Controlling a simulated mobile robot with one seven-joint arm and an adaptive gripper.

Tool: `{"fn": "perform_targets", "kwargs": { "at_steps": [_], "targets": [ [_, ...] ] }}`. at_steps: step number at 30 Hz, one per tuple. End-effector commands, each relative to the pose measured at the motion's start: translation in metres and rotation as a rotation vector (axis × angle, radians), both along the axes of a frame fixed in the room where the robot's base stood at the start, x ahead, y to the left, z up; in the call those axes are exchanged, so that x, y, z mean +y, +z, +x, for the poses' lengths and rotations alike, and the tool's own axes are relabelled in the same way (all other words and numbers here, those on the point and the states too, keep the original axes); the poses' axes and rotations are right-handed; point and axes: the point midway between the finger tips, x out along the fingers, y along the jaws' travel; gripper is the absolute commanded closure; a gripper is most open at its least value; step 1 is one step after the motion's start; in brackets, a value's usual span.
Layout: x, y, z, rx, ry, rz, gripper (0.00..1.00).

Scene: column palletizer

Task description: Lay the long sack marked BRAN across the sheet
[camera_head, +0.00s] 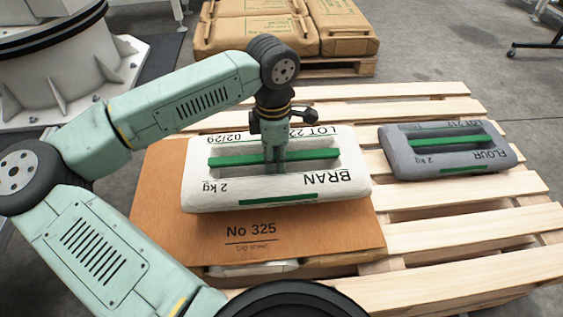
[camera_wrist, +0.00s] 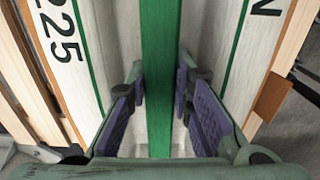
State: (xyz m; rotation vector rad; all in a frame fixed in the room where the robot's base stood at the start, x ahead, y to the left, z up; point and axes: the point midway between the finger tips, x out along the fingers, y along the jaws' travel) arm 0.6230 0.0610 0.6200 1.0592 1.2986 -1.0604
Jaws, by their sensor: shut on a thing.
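The long white sack marked BRAN (camera_head: 325,192) lies over the orange-brown sheet marked No 325 (camera_head: 160,215), its long side running left to right in the head view. I cannot tell whether it rests fully on the sheet. A green strap runs along its middle. My gripper (camera_head: 275,155) points down at the middle of the sack and is shut on its green strap. In the wrist view the purple finger pads of my gripper (camera_wrist: 160,115) stand on either side of the green strap (camera_wrist: 158,60). The fingertips are partly hidden in the sack's recess.
A grey sack marked FLOUR (camera_head: 450,165) lies on the right of the slatted wooden pallet (camera_head: 440,235). Sacks show under the sheet's front edge. Brown sacks (camera_head: 255,35) stand on another pallet at the back. Bare slats lie right of the sheet.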

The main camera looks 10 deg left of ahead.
Motion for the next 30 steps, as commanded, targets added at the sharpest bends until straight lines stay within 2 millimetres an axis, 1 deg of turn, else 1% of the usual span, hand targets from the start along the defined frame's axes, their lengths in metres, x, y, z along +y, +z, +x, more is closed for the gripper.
{"fn": "perform_targets", "kwargs": {
  "at_steps": [1, 9, 15, 25, 26, 30],
  "targets": [
    [0.008, 0.003, 0.008, -0.004, 0.005, -0.002, 1.0],
    [0.048, -0.002, 0.045, -0.003, 0.004, 0.0, 1.0],
    [0.067, -0.005, 0.063, -0.004, 0.001, 0.0, 1.0],
    [0.08, -0.007, 0.074, -0.004, 0.0, 0.0, 1.0],
    [0.081, -0.008, 0.075, -0.003, 0.001, 0.0, 1.0],
    [0.079, -0.028, 0.073, -0.003, -0.002, -0.003, 1.0]
  ]
}}
